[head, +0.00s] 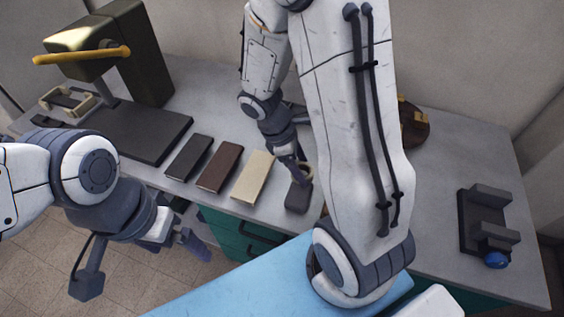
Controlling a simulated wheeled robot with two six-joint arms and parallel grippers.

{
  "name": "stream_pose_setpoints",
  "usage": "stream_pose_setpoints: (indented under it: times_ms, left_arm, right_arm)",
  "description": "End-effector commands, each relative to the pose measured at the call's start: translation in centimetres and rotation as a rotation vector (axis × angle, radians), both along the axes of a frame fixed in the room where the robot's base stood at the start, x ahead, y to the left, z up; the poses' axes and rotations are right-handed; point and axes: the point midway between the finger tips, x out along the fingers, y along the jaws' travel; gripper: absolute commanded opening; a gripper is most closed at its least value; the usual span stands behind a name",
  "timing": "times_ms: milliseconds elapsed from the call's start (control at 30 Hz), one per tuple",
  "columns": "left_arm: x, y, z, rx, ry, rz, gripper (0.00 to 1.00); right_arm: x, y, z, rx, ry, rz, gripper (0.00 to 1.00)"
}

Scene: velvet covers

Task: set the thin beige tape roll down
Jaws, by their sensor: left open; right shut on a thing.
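My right gripper (299,178) reaches down at the front of the grey table and is shut on the thin beige tape roll (307,171). Only a small part of the roll shows beside the fingers. It is just at or above a small dark block (297,200); I cannot tell whether they touch. My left gripper (192,243) is open and empty, in front of the table edge and over the floor.
Black, brown and cream books (254,176) lie in a row left of the dark block. A dark press with a yellow handle (82,55) stands back left. A grey stand (487,215) with a blue knob is at right. A round brown item (413,127) is partly hidden by my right arm.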

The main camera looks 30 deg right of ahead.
Motion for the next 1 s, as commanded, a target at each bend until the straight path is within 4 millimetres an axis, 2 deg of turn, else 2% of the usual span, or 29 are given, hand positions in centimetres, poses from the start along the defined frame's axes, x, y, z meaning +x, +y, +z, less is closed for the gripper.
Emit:
stream_pose_setpoints:
  times_ms: [200, 400, 533, 800, 1000]
  left_arm:
    - [0.0, 0.0, 0.6, 0.0, 0.0, 0.0, 1.0]
    - [0.0, 0.0, 1.0, 0.0, 0.0, 0.0, 1.0]
    - [0.0, 0.0, 1.0, 0.0, 0.0, 0.0, 1.0]
    - [0.0, 0.0, 1.2, 0.0, 0.0, 0.0, 1.0]
    - [0.0, 0.0, 1.2, 0.0, 0.0, 0.0, 1.0]
  right_arm:
    - [5.1, 0.0, -3.0, 0.0, 0.002, -0.001, 0.11]
    - [7.9, -0.1, -4.7, 0.0, 0.001, -0.004, 0.11]
    - [8.3, -0.2, -5.5, 0.0, 0.002, -0.005, 0.11]
    - [8.3, -0.2, -8.9, 0.0, 0.0, -0.007, 0.11]
    - [8.3, -0.2, -9.1, 0.0, -0.002, -0.006, 0.11]
